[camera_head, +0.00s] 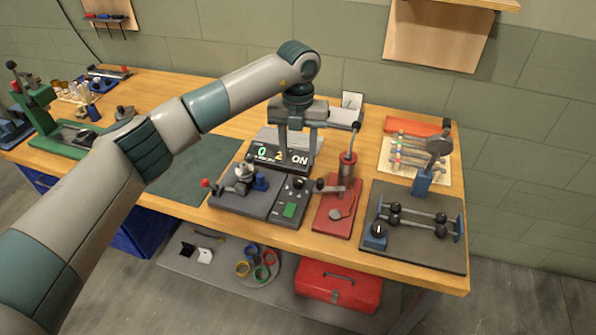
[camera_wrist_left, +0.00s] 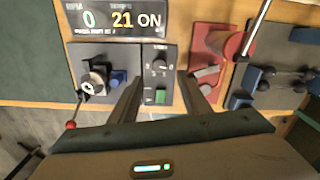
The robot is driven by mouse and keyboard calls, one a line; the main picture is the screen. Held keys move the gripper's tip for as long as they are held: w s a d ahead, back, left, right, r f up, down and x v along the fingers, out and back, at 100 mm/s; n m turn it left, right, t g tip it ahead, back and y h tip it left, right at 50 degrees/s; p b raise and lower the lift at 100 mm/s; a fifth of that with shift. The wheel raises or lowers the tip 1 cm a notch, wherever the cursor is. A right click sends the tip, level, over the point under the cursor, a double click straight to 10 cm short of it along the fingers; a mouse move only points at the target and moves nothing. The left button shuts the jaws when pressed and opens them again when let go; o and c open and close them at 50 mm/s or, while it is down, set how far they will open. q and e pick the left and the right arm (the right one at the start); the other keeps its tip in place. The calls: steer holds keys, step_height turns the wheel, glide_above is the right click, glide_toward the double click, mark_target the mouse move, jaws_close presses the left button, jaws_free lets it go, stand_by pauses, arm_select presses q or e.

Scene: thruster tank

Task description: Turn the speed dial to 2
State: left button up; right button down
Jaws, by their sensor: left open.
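The dark control box (camera_head: 289,205) stands near the front of the table, with a green button (camera_head: 289,210) on its top. In the left wrist view the box (camera_wrist_left: 149,54) shows a small dark speed dial (camera_wrist_left: 160,67) above the green button (camera_wrist_left: 160,97). Which mark the dial points at is too small to tell. My left gripper (camera_head: 297,152) points down, open, above the table near the box. My right gripper is not in view.
A display (camera_wrist_left: 118,21) reads 0, 21 and ON. Left of the box is a grey plate with a small machine (camera_head: 244,178) and a red-knobbed lever (camera_head: 205,183). A red press (camera_head: 340,195) stands close on the right, its handle rising upward. A dark mat (camera_head: 190,170) lies clear at left.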

mark_target(298, 180)
arm_select(q)
step_height(298, 180, down, 8)
steer(key=shift+f+p, duration=0.15)
steer(key=shift+p, duration=0.95)
steer(key=c, duration=1)
